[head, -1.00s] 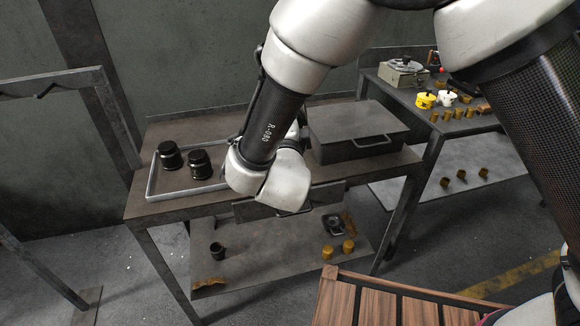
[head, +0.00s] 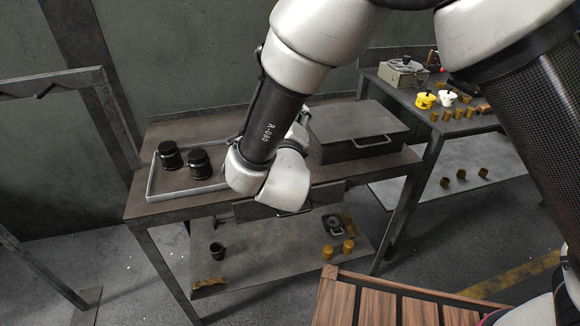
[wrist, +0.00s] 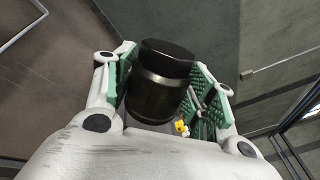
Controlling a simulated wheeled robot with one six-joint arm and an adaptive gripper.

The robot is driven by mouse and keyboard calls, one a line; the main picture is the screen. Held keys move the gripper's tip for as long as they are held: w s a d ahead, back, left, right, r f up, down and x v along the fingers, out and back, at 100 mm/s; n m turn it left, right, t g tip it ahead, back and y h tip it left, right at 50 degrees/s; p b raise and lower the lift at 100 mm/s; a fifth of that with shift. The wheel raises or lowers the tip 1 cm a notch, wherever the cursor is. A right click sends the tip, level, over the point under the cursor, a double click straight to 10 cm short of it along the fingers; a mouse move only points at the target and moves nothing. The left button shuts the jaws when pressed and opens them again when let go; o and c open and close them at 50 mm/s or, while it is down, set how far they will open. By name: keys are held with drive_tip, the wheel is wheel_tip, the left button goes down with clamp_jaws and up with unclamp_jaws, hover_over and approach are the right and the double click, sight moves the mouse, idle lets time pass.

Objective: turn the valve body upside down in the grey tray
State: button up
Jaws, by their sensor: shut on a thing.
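My gripper (wrist: 163,68) is shut on a dark, nearly black cylindrical valve body (wrist: 160,85), held between its green pads in the wrist view. The body has a wider cap-like end toward the top of that picture. In the head view my wrist hides most of the gripper and the held body. The grey tray (head: 182,193) lies on the left of the bench top, its right end hidden behind my arm. Two similar black bodies, a left one (head: 169,156) and a right one (head: 199,164), stand in it. A tray rim (wrist: 22,30) also shows in the wrist view.
A dark lidded box (head: 358,135) stands to the right of my wrist on the bench. The lower shelf (head: 270,262) holds a small dark cup and brass pieces. A second table (head: 400,92) at right carries yellow, white and brass parts.

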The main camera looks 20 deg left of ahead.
drive_tip(key=shift+m, duration=0.3)
drive_tip(key=m, duration=0.8)
drive_tip(key=shift+m, duration=0.4)
